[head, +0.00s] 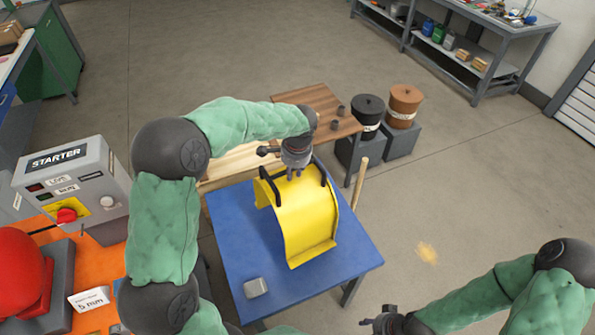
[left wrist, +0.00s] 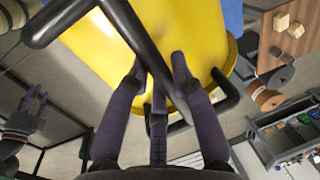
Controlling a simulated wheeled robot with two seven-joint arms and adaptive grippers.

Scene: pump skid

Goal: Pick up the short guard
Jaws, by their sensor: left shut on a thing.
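The short guard is a curved yellow sheet (head: 300,220) with black bar handles, at the blue table (head: 235,235) in the head view. I cannot tell whether its lower edge touches the tabletop. My left gripper (head: 295,172) is at the guard's top, shut on a black handle. In the left wrist view the fingers (left wrist: 157,75) close around the handle bar, with the yellow sheet (left wrist: 190,25) behind it. My right gripper (head: 380,320) is open and empty at the bottom of the head view, apart from the table.
A small grey block (head: 256,287) lies on the blue table's front left. A starter box (head: 75,185) stands on the orange bench at left. A wooden table (head: 320,105) and two lidded pots, black (head: 368,112) and brown (head: 404,105), stand behind. The floor at right is mostly clear.

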